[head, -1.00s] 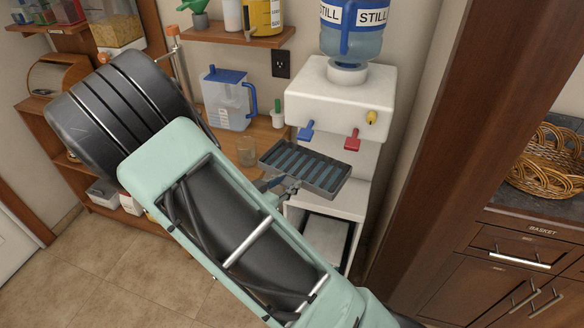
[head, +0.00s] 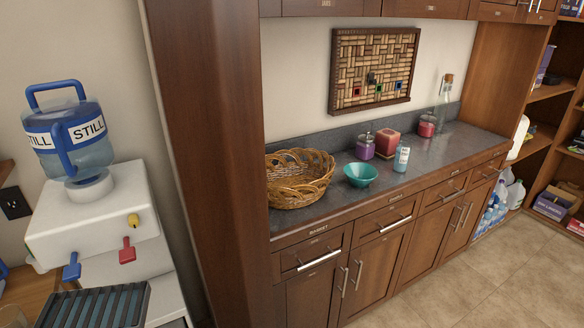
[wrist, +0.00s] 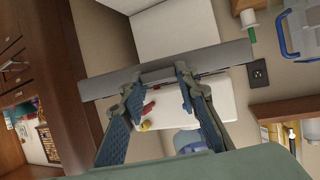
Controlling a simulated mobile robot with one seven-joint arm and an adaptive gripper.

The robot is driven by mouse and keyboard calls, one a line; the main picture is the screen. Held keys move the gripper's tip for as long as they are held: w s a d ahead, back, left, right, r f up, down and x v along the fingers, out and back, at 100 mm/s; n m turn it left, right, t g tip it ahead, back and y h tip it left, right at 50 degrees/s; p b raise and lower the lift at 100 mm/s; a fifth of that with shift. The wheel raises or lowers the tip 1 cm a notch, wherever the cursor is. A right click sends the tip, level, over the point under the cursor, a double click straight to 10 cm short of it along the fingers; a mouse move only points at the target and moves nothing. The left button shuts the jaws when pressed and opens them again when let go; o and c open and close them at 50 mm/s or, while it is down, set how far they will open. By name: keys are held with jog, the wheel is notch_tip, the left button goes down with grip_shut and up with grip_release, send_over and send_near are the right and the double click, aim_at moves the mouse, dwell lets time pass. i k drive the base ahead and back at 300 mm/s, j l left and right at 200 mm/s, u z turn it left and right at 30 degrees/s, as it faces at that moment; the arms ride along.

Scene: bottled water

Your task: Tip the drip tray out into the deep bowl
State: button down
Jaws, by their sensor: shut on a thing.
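The drip tray (head: 138,304), dark grey with slats and bluish gaps, is at the bottom left of the head view, in front of the dispenser. Part of it is cut off by the frame edge. In the wrist view it shows as a long grey bar (wrist: 228,56) across my gripper (wrist: 157,76), which is shut on its edge. The tray looks about level; I cannot tell how much liquid is in it. A teal bowl (head: 360,175), the only bowl in view, stands on the dark counter, well right of the tray. My gripper is out of the head view.
A white water dispenser (head: 90,215) with a blue bottle (head: 75,135) stands at left. A tall wooden panel (head: 205,150) separates it from the counter (head: 325,212). A wicker basket (head: 298,180) is left of the bowl; a small bottle (head: 402,158) and jars stand right and behind.

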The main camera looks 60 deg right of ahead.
aim_at(359, 175)
jog(key=k+l+u, duration=0.3)
jog(key=l+u, duration=0.2)
jog(key=k+l+u, duration=0.3)
jog(key=u, duration=0.2)
jog(key=k+l+u, duration=0.15)
jog(key=k+u, duration=0.45)
jog(key=k, duration=0.3)
jog(key=k+l+z, duration=0.1)
jog(key=k+z, duration=0.15)
jog(key=k, duration=0.15)
jog(key=k+l+z, duration=0.15)
jog(key=k+z, duration=0.15)
jog(key=z, duration=0.15)
jog(key=k+l+z, duration=0.2)
jog(key=z, duration=0.3)
jog(key=k, duration=0.05)
